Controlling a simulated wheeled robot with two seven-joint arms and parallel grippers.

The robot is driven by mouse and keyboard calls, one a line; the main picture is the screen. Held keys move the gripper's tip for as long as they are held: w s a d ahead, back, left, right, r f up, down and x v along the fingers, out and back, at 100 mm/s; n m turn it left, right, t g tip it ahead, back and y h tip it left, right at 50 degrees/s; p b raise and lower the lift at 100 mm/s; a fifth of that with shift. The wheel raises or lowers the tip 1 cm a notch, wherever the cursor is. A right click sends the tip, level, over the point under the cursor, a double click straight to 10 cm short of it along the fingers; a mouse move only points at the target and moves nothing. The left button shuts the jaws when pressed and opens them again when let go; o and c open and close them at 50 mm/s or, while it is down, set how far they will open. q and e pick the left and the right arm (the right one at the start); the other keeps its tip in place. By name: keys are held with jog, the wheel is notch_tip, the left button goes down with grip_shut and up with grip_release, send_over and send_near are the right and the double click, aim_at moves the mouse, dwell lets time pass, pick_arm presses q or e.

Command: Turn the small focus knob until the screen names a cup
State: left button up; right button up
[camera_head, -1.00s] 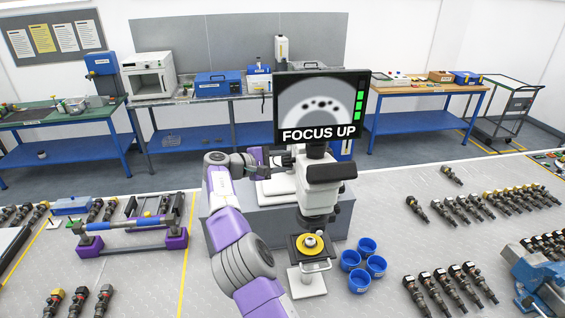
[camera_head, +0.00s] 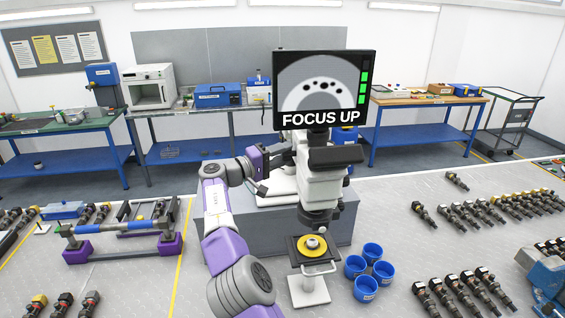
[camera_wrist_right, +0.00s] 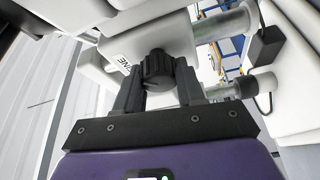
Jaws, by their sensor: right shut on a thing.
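The microscope (camera_head: 322,188) stands on the bench. Its screen (camera_head: 322,90) reads "FOCUS UP" beside a column of several green bars, over a grey picture with dark dots. The small focus knob (camera_wrist_right: 157,68) is black and ribbed, next to lettering ending in "NE" in the right wrist view. My right gripper (camera_wrist_right: 160,76) has a finger on each side of this knob and is shut on it. In the head view my right gripper (camera_head: 272,162) reaches the microscope's left side, where the knob is hidden. My left gripper is not in view.
A stage with a yellow ring (camera_head: 312,245) sits below the microscope's objective. Several blue cups (camera_head: 372,251) stand right of it. Rows of injectors (camera_head: 460,296) lie at the right, and a purple-footed rack (camera_head: 125,236) stands at the left.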

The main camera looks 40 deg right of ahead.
jog(key=shift+m+g+h+b, duration=0.3)
jog(key=shift+m+h+b, duration=0.15)
jog(key=shift+m, duration=0.55)
jog(key=o, duration=1)
jog(key=shift+b+v, duration=0.3)
jog(key=shift+v, duration=3.5)
